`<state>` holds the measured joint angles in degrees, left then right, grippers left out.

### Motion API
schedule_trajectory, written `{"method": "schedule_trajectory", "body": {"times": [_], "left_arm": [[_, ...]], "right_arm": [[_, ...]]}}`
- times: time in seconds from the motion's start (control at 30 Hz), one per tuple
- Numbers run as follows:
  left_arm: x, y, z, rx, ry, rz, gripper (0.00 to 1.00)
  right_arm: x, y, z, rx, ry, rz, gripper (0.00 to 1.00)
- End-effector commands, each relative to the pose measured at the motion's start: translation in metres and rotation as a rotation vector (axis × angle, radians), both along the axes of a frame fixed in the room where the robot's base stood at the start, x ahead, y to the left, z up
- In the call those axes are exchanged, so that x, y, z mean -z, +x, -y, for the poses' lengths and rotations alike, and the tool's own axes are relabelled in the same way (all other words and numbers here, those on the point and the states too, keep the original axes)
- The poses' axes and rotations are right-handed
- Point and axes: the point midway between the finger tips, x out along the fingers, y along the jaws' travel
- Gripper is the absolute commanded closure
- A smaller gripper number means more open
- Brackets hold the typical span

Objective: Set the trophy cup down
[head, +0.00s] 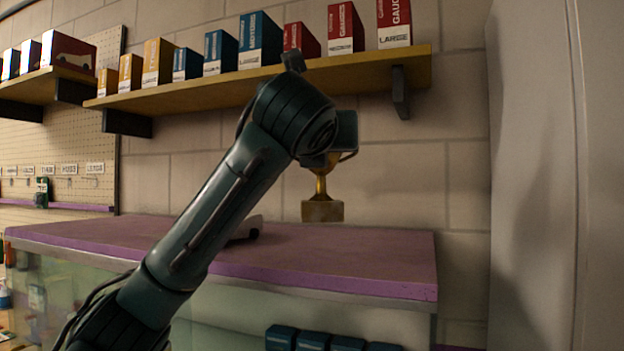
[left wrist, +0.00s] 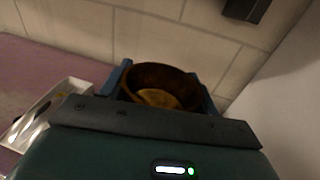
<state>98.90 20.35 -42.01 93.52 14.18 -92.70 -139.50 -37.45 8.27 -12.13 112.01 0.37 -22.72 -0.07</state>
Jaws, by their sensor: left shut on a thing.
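The golden trophy cup (head: 321,186) is upright in the head view, with its square base (head: 322,211) appearing above the purple counter top (head: 350,258). My left gripper (head: 335,160) is shut on the cup near its bowl, which my arm partly hides. In the left wrist view, the round open rim of the trophy cup (left wrist: 160,82) sits between the fingers of my left gripper (left wrist: 162,90). The base seems clear of the counter, but the gap is hard to judge. My right gripper is in neither view.
A shelf (head: 270,72) with several coloured boxes runs along the wall above the counter. The counter's right part looks clear. A tall grey cabinet (head: 535,180) stands at right.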

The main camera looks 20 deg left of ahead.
Motion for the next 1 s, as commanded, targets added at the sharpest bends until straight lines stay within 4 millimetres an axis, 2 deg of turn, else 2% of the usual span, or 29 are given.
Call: {"method": "schedule_trajectory", "body": {"times": [0.4,0.77,0.8,1.0], "left_arm": [[0.047,0.0,0.0,0.0,-0.001,0.002,0.7],[0.051,-0.001,0.0,0.0,-0.001,0.003,0.7],[0.053,0.0,0.0,0.0,-0.001,0.001,0.38],[0.052,0.0,0.0,0.0,-0.001,0.001,0.21]], "right_arm": [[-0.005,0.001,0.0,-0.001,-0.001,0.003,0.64],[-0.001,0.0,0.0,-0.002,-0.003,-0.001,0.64],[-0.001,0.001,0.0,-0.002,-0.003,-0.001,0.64],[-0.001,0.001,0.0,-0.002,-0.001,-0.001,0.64]]}}
